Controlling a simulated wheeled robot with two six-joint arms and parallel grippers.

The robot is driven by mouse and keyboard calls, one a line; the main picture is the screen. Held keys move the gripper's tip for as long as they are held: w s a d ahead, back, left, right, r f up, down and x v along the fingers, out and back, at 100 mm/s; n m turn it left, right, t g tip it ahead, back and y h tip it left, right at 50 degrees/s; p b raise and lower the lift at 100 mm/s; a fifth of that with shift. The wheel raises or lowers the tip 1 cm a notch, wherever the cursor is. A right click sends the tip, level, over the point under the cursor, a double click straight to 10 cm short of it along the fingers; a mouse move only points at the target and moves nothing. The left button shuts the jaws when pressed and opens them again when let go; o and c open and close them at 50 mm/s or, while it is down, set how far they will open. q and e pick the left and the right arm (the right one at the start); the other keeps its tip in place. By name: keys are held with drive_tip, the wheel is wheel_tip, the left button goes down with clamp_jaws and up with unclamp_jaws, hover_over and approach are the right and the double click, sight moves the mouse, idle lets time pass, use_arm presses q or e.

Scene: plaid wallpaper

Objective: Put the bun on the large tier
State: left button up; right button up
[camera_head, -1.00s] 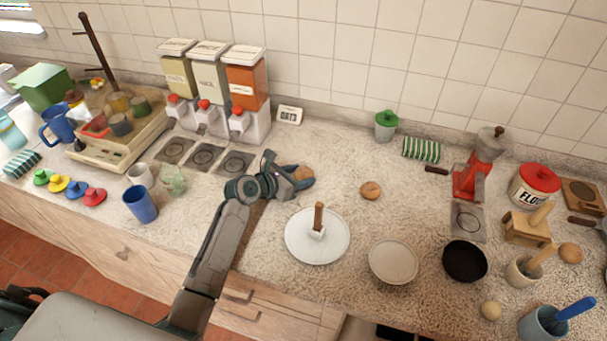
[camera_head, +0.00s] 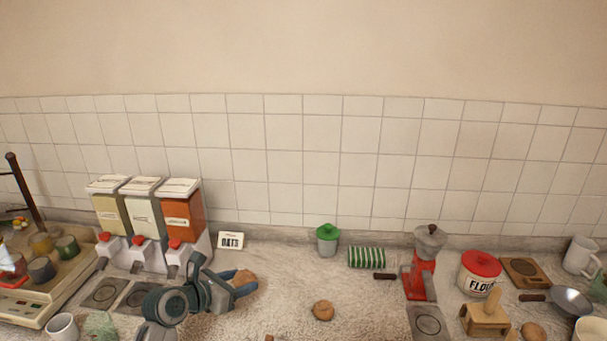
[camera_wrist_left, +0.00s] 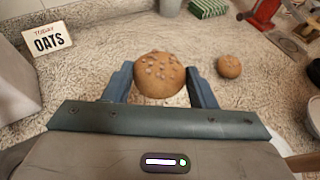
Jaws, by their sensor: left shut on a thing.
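A brown speckled bun (camera_head: 245,277) sits between the fingers of my left gripper (camera_head: 240,288), which is shut on it. In the left wrist view the bun (camera_wrist_left: 159,74) fills the gap between the two blue-grey fingertips. I cannot tell whether the bun still touches the counter. A second, similar bun (camera_head: 323,310) lies on the counter to the right; it also shows in the left wrist view (camera_wrist_left: 229,66). The white plate-like tier seen earlier is below the head view now; only the brown tip of its post (camera_head: 269,338) shows. My right gripper is not in view.
Behind the gripper stand several dispensers (camera_head: 150,225) and an OATS card (camera_head: 230,240). The counter around the second bun is clear.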

use_arm(q)
drive_tip(key=s+a+r+m+g+h+b, duration=0.1)
drive_tip(key=s+m+g+h+b, duration=0.1)
drive_tip(key=s, duration=1.2)
drive_tip(key=shift+s+m+g+h, duration=0.25)
drive_tip(key=shift+m+g+h, duration=0.35)
drive_tip(key=shift+m+g, duration=0.3)
drive_tip(key=shift+r, duration=0.1)
